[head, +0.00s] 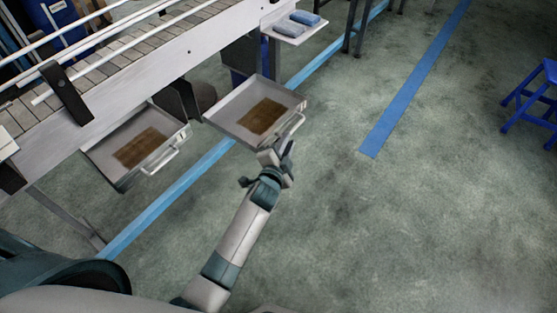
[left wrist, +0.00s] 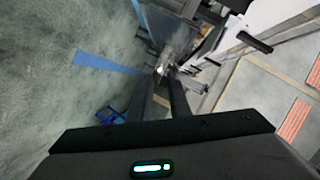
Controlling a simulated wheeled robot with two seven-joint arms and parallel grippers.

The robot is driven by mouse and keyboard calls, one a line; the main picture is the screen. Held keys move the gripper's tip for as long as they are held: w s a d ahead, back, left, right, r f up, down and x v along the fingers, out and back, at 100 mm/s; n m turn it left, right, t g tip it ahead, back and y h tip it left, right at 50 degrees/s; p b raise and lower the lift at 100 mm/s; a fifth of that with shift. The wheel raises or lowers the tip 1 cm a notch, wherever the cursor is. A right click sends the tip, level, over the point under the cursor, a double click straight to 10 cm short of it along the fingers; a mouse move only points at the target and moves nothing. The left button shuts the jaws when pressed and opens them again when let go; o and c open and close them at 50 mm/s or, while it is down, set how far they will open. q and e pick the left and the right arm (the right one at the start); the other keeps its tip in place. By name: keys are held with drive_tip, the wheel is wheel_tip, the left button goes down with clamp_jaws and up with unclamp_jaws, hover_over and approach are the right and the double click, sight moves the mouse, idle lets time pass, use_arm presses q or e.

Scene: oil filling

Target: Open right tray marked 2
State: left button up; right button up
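The right tray (head: 240,108) is a shallow grey metal tray under the conveyor, pulled out, with a brown patch on its floor. Its bar handle (head: 295,128) is on the front side. I cannot read a number on it. My left gripper (head: 279,156) is at the near end of this handle, its fingers apart. In the left wrist view the two dark fingers (left wrist: 164,82) show a narrow gap, with a pale metallic part near the tips. I cannot tell whether they touch the handle. My right gripper is in neither view.
A similar left tray (head: 108,143) with a handle also sticks out under the conveyor (head: 150,62). A small shelf (head: 291,37) with blue-grey blocks is at the back. A blue stool (head: 530,95) stands far right.

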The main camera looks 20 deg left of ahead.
use_arm(q)
drive_tip(key=v, duration=0.9)
drive_tip(key=shift+s, duration=0.25)
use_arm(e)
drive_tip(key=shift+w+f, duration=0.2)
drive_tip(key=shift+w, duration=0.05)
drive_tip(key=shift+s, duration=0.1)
